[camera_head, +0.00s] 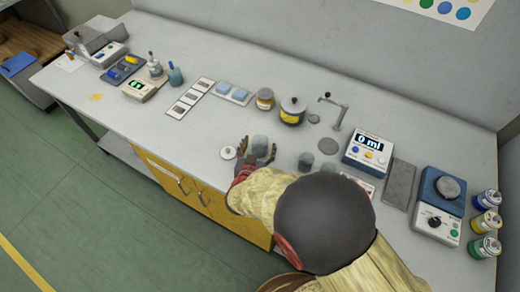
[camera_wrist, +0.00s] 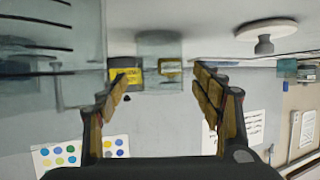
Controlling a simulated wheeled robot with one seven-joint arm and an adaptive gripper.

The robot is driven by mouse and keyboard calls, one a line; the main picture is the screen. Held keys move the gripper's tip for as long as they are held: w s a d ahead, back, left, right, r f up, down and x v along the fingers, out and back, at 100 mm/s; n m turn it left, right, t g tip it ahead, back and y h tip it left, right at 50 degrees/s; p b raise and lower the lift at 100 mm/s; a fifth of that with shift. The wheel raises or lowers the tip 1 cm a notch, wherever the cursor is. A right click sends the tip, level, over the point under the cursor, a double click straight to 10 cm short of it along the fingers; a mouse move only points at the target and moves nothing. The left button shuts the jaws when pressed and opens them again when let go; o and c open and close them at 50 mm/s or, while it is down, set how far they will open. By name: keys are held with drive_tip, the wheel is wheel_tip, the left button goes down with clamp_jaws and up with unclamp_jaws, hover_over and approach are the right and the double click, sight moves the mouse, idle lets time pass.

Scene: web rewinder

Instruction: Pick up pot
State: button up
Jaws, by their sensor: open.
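My gripper (camera_head: 258,150) is open over the front middle of the bench, its fingers on either side of a clear glass pot (camera_head: 260,142). In the wrist view, which looks upside down, the glass pot (camera_wrist: 160,48) shows between and beyond the open fingers (camera_wrist: 161,82); I cannot tell whether they touch it. A dark lidded pot (camera_head: 293,108) with a yellow label stands farther back. A white lid with a knob (camera_head: 228,152) lies left of the gripper; the wrist view shows it too (camera_wrist: 266,30).
An amber jar (camera_head: 264,98) stands beside the dark pot. More glass vessels (camera_head: 306,161) stand close to my arm on the right; one looms large in the wrist view (camera_wrist: 55,50). A metal spout (camera_head: 336,112), a display unit (camera_head: 368,150) and a stirrer (camera_head: 440,205) are farther right.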

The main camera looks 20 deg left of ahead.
drive_tip(key=shift+w+a+f, duration=0.15)
drive_tip(key=shift+w, duration=0.45)
drive_tip(key=shift+c, duration=0.4)
drive_tip(key=c, duration=1.1)
drive_tip(key=shift+c, duration=0.2)
